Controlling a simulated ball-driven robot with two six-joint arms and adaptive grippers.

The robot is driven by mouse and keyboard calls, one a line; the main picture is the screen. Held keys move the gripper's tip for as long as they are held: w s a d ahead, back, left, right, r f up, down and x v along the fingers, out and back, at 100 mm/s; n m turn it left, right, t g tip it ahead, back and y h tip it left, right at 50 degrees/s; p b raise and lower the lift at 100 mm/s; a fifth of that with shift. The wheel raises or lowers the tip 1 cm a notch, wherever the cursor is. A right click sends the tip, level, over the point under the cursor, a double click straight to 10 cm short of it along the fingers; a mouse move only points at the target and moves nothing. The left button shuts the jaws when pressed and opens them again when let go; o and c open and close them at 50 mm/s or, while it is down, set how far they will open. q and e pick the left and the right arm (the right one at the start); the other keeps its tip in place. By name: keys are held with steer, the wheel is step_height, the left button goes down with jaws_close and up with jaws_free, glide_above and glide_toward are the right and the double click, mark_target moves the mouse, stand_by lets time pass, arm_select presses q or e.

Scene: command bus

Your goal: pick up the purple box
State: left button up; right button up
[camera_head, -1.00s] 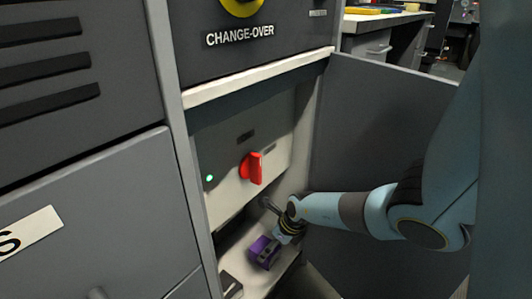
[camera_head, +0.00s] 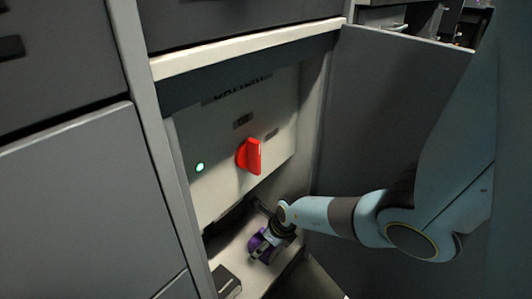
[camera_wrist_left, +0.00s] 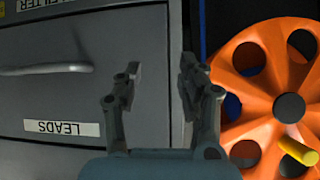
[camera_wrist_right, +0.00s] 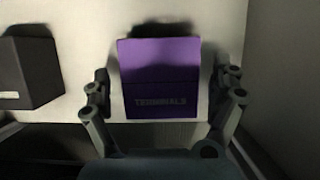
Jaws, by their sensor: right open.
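The purple box (camera_wrist_right: 160,72), lettered "TERMINALS", sits on the pale floor of an open cabinet compartment. It also shows in the head view (camera_head: 256,246), partly covered by my right gripper (camera_head: 268,242). In the right wrist view my right gripper (camera_wrist_right: 163,100) is open, with one finger on each side of the box near its lettered end. I cannot tell whether the fingers touch it. My left gripper (camera_wrist_left: 158,75) is open and empty in front of a grey drawer labelled "LEADS"; it is outside the head view.
A dark box (camera_wrist_right: 28,70) lies left of the purple box, also seen in the head view (camera_head: 227,281). A red switch handle (camera_head: 249,156) and green light (camera_head: 200,167) are above. The open cabinet door (camera_head: 375,110) stands right. An orange wheel (camera_wrist_left: 275,95) is near my left gripper.

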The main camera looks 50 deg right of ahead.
steer(key=c, duration=1.4)
steer(key=shift+r, duration=0.1)
